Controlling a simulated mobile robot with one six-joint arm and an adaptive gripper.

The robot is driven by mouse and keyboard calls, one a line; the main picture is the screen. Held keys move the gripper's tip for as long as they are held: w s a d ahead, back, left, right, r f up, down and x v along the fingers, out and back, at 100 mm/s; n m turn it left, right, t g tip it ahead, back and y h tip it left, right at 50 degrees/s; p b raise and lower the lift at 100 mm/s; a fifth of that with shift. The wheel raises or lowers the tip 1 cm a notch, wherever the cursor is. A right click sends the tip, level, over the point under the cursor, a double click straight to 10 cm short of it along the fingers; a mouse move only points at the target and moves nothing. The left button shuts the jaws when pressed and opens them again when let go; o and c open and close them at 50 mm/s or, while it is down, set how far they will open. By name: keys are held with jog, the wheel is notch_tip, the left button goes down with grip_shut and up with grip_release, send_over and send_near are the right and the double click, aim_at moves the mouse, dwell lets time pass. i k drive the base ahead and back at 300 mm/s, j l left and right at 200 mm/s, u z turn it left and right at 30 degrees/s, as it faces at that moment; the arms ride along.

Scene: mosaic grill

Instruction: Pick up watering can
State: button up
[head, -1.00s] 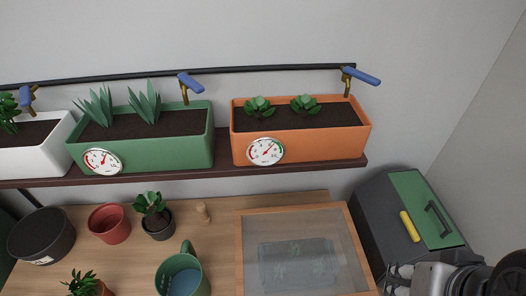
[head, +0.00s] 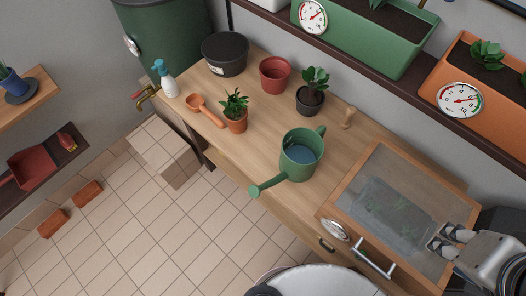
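The green watering can (head: 299,160) stands on the wooden worktop (head: 262,148) in the head view. It looks upright, with its spout toward the lower left and its handle toward the upper right. Blue water shows inside it. My gripper (head: 437,243) is at the lower right, over the right edge of the glass-topped wooden box. It is well to the right of the can and apart from it. Its two fingers are spread, with nothing seen between them.
The glass-topped box (head: 352,195), with a metal handle at its front, lies between my gripper and the can. The planter shelf (head: 400,88) overhangs behind.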

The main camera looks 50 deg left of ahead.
aim_at(302, 149)
jog(key=u, duration=1.55)
